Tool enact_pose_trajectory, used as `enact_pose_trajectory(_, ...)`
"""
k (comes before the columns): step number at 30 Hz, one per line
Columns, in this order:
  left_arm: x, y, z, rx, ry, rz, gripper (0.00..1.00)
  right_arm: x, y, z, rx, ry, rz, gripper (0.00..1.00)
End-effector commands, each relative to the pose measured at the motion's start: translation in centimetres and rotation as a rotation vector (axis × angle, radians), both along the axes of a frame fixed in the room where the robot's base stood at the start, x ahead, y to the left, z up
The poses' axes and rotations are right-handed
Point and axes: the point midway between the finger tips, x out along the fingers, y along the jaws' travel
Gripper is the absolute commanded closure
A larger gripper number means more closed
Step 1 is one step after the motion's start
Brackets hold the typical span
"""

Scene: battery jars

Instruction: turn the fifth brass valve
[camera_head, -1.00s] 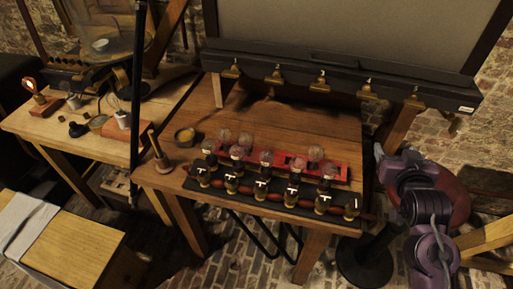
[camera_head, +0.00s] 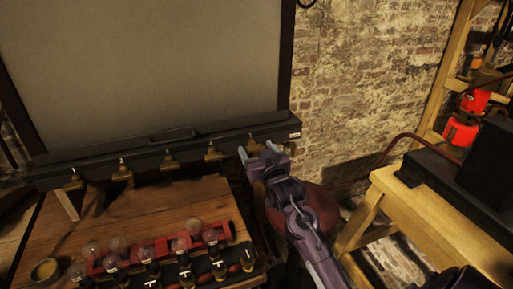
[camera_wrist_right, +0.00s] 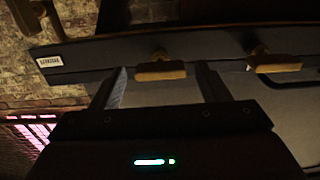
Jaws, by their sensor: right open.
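A row of brass valves runs along the dark bar (camera_head: 150,158) below the large grey panel. The fifth brass valve (camera_head: 254,145) is the rightmost, near the bar's white label. My right gripper (camera_head: 257,152) is at this valve, with its fingers open. In the right wrist view the fifth valve (camera_wrist_right: 160,71) appears between the two open fingertips (camera_wrist_right: 160,82), with gaps on both sides. I cannot tell how far its handle reaches in between them. The fourth valve (camera_head: 212,150) is to the left; it also shows in the wrist view (camera_wrist_right: 273,63). My left gripper is not in view.
A wooden table (camera_head: 150,212) below the bar carries glass bulbs, a red rack (camera_head: 160,249) and a small bowl (camera_head: 46,270). A wooden bench (camera_head: 435,215) with a black box stands at right. A brick wall (camera_head: 365,90) is behind.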

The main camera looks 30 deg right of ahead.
Motion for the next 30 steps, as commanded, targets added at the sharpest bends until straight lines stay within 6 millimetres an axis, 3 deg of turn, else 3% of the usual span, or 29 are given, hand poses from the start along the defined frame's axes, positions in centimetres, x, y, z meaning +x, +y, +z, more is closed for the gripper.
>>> enact_pose_trajectory(9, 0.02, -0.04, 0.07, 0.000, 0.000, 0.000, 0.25, 0.31, -0.05, -0.05, 0.000, 0.001, 0.001, 0.32)
enact_pose_trajectory(19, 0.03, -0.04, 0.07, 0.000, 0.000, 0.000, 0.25, 0.29, -0.05, -0.05, 0.000, 0.001, 0.000, 0.75)
enact_pose_trajectory(30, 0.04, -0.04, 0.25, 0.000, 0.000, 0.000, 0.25, 0.31, 0.01, -0.02, -0.062, 0.017, 0.002, 0.76)
